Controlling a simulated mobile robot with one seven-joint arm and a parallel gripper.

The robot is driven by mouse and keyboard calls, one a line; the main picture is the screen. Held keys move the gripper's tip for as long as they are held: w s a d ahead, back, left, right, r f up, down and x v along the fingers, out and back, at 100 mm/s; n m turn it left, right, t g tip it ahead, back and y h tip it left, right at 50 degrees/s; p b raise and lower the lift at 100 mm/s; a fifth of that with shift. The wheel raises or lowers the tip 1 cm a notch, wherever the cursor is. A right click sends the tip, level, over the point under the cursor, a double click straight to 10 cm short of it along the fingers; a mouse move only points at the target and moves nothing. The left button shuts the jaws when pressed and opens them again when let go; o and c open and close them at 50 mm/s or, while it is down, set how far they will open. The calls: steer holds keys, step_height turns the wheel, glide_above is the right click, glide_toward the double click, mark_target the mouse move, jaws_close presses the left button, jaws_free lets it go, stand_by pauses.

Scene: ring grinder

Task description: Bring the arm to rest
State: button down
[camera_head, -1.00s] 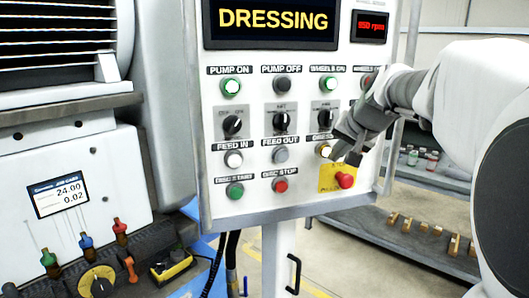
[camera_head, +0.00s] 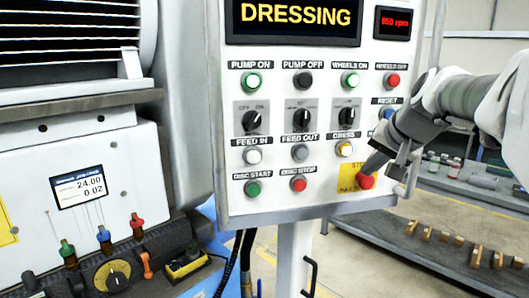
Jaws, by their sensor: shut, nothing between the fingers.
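My gripper (camera_head: 375,178) is at the lower right of the white control panel (camera_head: 270,205), in front of its edge. Its fingers are shut with nothing between them. The fingertips overlap the yellow plate of the red stop button (camera_head: 366,182) in the picture; I cannot tell whether they touch it. The arm reaches in from the right edge. The panel display (camera_head: 294,16) reads DRESSING. The small red display (camera_head: 395,23) reads 050 rpm or similar.
The grinder body (camera_head: 110,160) with a small screen (camera_head: 78,187) and coloured levers stands on the left. A grey shelf (camera_head: 420,245) with several wooden pieces is at the lower right. Open floor lies below the panel.

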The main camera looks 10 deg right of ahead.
steer(key=shift+s+a+r, duration=0.15)
steer(key=shift+a+r, duration=0.1)
steer(key=shift+r, duration=0.25)
steer(key=shift+s+a+r, duration=0.15)
steer(key=shift+a+r, duration=0.05)
steer(key=shift+r, duration=0.3)
steer(key=s+a+f+n+g, duration=0.1)
steer(key=s+a+f+n, duration=0.2)
steer(key=s+a+f, duration=0.4)
steer(key=s+a+f+n+g, duration=0.2)
steer(key=s+a+f+n, duration=0.2)
steer(key=s, duration=1)
steer(key=a+f, duration=0.3)
steer(key=f, duration=0.1)
steer(key=shift+a+f+n, duration=0.2)
steer(key=shift+f+n, duration=0.05)
steer(key=shift+n, duration=0.05)
steer(key=shift+s, duration=0.1)
stand_by(4.1)
